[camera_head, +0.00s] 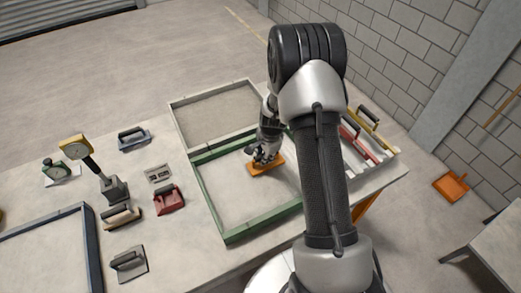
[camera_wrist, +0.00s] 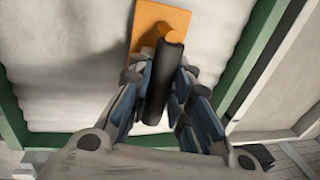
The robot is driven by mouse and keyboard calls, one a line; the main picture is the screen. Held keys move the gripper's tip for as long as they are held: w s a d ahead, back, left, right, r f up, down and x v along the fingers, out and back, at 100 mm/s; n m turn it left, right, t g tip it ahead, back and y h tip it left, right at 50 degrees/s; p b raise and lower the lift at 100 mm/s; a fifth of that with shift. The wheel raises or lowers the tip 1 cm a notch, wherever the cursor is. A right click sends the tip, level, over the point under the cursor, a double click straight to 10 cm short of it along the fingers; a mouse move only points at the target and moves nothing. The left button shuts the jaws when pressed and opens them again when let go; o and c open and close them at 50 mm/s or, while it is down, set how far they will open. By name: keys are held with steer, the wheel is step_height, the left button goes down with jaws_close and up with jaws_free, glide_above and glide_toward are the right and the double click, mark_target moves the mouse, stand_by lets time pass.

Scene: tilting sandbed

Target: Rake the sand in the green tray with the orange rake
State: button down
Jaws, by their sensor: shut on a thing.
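The orange rake (camera_head: 268,167) is a flat orange plate with a dark bar handle; the wrist view shows its plate (camera_wrist: 160,22) and handle (camera_wrist: 160,90). My gripper (camera_head: 263,153) is shut on the handle, with blue-padded fingers on both sides of it in the wrist view (camera_wrist: 158,84). The rake is inside the green tray (camera_head: 208,201), over pale sand (camera_head: 243,200) towards the tray's back right. I cannot tell whether its edge touches the sand. My arm hides the tray's right side. The green rim also shows in the wrist view (camera_wrist: 249,52).
A whitish-framed tray (camera_head: 180,128) adjoins the green tray at the back. Red and yellow tools (camera_head: 365,137) lie to the right. An orange dustpan (camera_head: 451,186) is on the floor.

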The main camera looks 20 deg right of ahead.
steer(key=s+b, duration=0.3)
steer(key=s, duration=0.1)
steer(key=s+b, duration=0.3)
steer(key=s, duration=0.2)
steer(key=s+b, duration=0.4)
steer(key=s, duration=0.1)
steer(key=shift+d+f, duration=0.1)
steer(key=shift+d, duration=0.15)
step_height(320, 180, up, 8)
steer(key=p, duration=0.8)
steer(key=shift+s, duration=0.2)
steer(key=shift+w, duration=0.1)
